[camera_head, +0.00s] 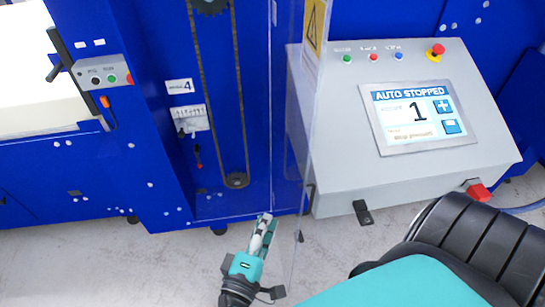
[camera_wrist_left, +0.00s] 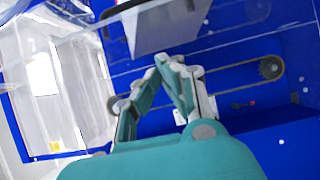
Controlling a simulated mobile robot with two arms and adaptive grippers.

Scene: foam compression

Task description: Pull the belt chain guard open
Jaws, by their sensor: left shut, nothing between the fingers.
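The clear belt chain guard (camera_head: 292,150) shows in the head view as a transparent panel with a yellow warning sign (camera_head: 315,25). It appears to stand out at an angle from the blue machine, to the right of the chain (camera_head: 241,95). Its edges are faint, so how far open it is I cannot tell exactly. A small dark knob (camera_head: 298,237) shows near its lower end. My left gripper (camera_head: 265,220) is shut and empty, just below the machine's lower edge, left of the knob. The left wrist view shows its closed fingers (camera_wrist_left: 170,60) before the chain sprocket (camera_wrist_left: 270,67). My right gripper is out of view.
A grey control box (camera_head: 465,150) with a screen reading "AUTO STOPPED" projects at right. A small button box (camera_head: 104,78) sits at left on the blue machine. The grey floor (camera_head: 130,265) in front at left is clear.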

